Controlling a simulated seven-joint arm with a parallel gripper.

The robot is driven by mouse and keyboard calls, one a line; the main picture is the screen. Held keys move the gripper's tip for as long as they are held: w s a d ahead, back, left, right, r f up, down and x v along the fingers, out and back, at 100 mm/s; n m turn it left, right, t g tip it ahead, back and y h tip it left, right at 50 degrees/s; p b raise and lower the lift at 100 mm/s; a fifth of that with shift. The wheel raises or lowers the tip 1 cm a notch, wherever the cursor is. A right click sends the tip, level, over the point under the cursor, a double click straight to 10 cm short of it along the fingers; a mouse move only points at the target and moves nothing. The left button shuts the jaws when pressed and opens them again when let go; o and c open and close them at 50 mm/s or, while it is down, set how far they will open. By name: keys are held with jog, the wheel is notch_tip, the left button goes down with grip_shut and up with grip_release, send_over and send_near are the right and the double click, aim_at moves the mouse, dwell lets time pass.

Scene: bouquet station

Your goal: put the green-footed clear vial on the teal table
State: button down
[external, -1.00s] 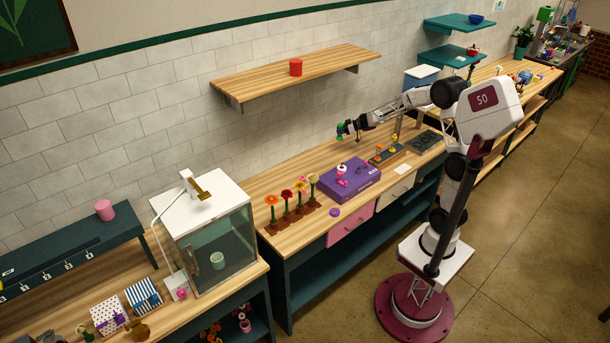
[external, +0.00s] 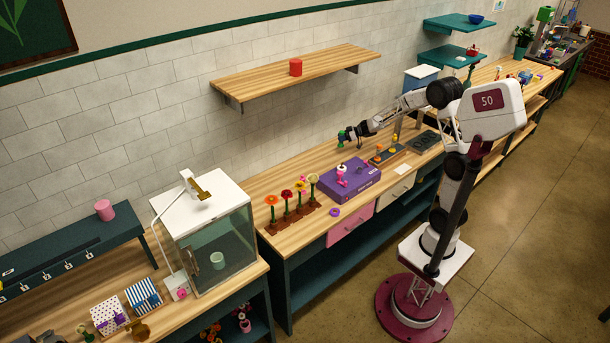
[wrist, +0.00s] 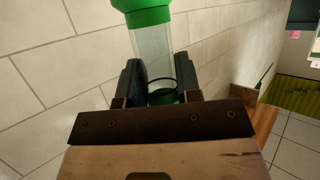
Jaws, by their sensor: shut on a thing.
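My gripper (external: 352,136) is shut on a clear vial (wrist: 153,48) with green ends. The wrist view shows the vial between the two fingers (wrist: 160,75), with a wide green end (wrist: 142,12) sticking out beyond them and another green part between them. In the external view it is a small green shape (external: 341,137), held in the air above the wooden counter near the tiled wall. I cannot tell which green end is the foot. A dark teal raised table (external: 122,225) stands at the far left with a pink cup on it.
A purple box (external: 365,190) with a pink-and-white item on it lies below my gripper. Potted flowers (external: 290,212) stand to its left. A glass-fronted cabinet (external: 225,225) lies between the flowers and the teal table. A wooden wall shelf (external: 335,70) holds a red cup.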

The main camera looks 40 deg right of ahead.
aim_at(341, 145)
jog(key=shift+f, duration=1.25)
jog(key=shift+f, duration=1.85)
jog(key=shift+f, duration=0.65)
jog(key=c, duration=0.8)
grip_release()
jog(key=shift+s+f, duration=0.1)
jog(key=shift+f, duration=0.15)
